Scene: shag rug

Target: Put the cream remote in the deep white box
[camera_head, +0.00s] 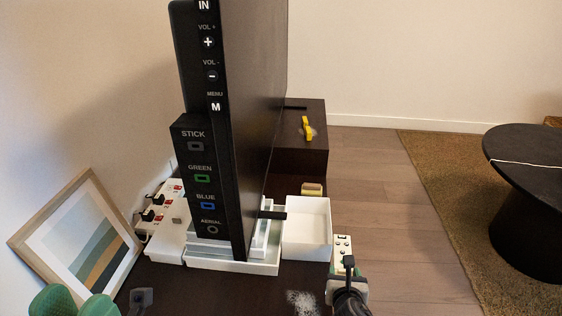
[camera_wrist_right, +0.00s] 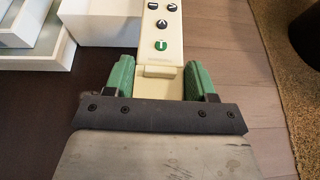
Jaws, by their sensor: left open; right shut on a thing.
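The cream remote (camera_head: 343,247) has dark buttons and one green button. It also shows in the right wrist view (camera_wrist_right: 160,25), its near end between the green fingers of my right gripper (camera_wrist_right: 160,78). That gripper is shut on it. The deep white box (camera_head: 307,250) stands just left of the remote, right of the television; its inside looks empty from here. The box side also shows in the wrist view (camera_wrist_right: 100,30). The remote is beside the box, outside its right wall. My left gripper (camera_head: 142,298) shows only partly at the lower left, apart from these things.
A big black television (camera_head: 240,110) stands left of the box, above white shallow trays (camera_head: 232,267). A white power strip (camera_head: 168,225) and a framed picture (camera_head: 85,235) are further left. A yellow object (camera_head: 307,128) lies behind. A round black table (camera_head: 530,160) stands right.

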